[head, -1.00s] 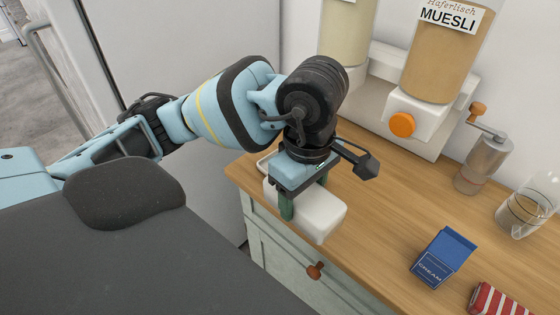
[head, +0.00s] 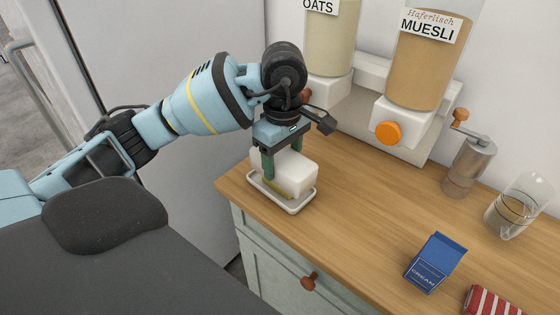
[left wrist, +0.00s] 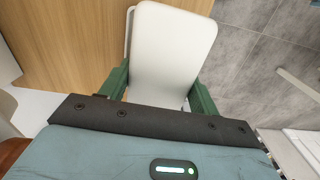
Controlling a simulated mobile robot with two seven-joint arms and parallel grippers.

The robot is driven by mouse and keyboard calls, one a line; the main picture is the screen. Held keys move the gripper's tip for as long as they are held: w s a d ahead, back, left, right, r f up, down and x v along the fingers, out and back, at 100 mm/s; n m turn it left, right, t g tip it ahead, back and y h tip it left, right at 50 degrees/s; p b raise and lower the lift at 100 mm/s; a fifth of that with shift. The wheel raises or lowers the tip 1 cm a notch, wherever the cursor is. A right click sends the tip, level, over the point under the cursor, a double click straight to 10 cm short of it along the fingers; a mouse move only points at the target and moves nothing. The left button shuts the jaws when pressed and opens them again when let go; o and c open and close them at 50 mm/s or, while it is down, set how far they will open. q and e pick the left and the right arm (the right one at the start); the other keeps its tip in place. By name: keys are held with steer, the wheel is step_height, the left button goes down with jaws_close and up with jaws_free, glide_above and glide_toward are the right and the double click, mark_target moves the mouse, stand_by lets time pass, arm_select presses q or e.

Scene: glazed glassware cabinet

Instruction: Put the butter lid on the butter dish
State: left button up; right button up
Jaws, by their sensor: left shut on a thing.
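My left gripper (head: 284,158) is shut on the white butter lid (head: 299,172), with one green finger on each side. The lid is a rounded white block and fills the upper middle of the left wrist view (left wrist: 172,45). The butter dish (head: 292,208) is a shallow white tray near the counter's left corner. Yellow butter (head: 277,188) shows in it below the lid's near edge. The lid is over the dish and looks raised above its rim. Contact on the far side is hidden. My right gripper is not in view.
Muesli (head: 428,65) and oats (head: 331,40) dispensers stand at the back. The wooden counter (head: 360,215) is clear right of the dish.

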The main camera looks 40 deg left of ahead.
mark_target(280, 163)
arm_select(q)
steer(key=shift+w+a+f, duration=0.1)
steer(key=shift+w+a, duration=0.65)
steer(key=shift+w, duration=0.05)
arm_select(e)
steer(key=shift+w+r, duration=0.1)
arm_select(q)
steer(key=shift+a, duration=0.1)
steer(key=shift+w+a, duration=0.25)
steer(key=shift+w, duration=0.05)
step_height(280, 163, down, 3)
steer(key=shift+f, duration=0.3)
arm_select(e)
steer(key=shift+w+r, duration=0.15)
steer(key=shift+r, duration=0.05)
arm_select(q)
steer(key=shift+f, duration=0.45)
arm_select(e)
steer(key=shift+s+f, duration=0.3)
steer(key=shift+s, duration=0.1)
arm_select(q)
steer(key=shift+f, duration=0.15)
